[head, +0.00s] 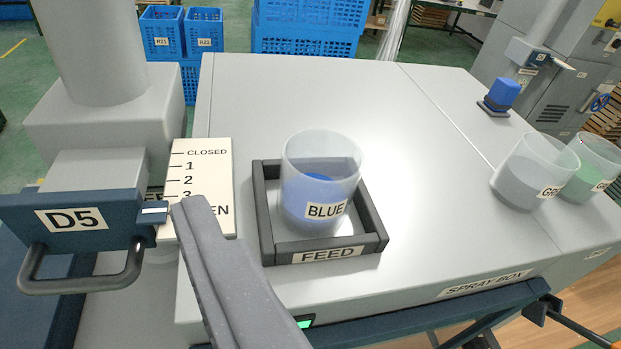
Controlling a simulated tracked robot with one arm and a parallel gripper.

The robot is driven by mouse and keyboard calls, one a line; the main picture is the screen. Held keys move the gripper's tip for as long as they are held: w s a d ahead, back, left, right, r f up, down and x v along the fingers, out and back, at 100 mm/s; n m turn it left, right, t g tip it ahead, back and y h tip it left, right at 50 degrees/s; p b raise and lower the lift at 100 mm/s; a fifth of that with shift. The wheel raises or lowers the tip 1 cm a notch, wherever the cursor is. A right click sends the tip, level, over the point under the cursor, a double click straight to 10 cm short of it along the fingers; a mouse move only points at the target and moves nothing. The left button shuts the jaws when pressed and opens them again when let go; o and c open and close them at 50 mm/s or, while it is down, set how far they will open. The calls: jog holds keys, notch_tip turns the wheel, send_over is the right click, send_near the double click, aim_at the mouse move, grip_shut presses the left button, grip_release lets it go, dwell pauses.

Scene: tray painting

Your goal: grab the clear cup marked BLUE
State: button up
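The clear cup marked BLUE (321,180) stands upright in the middle of the picture, with blue contents low inside it. It sits inside a dark square frame labelled FEED (328,254) on the light grey top of the spray box. My gripper (203,222) shows as a dark grey finger shape at the lower left, left of the FEED frame and apart from the cup. I cannot make out two separate fingertips, and nothing is seen held in it.
A dark blue D5 unit with a handle (85,235) and a scale card (200,175) marked CLOSED are at left. Two more clear cups, one grey (530,172) and one green (592,165), stand at right. A blue block (502,93) sits behind them. The top between is clear.

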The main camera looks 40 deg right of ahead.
jog(key=w+d+r+n+g+y+p, duration=0.3)
jog(key=w+d+p, duration=0.1)
jog(key=p, duration=0.1)
jog(key=n+g+y+p, duration=0.4)
jog(key=n+y+p, duration=0.3)
jog(key=p, duration=0.5)
send_near(361, 163)
jog(key=x, duration=1)
jog(key=shift+p+x, duration=0.9)
jog(key=shift+x, duration=1.6)
jog(key=shift+w+r, duration=0.15)
jog(key=c, duration=1.2)
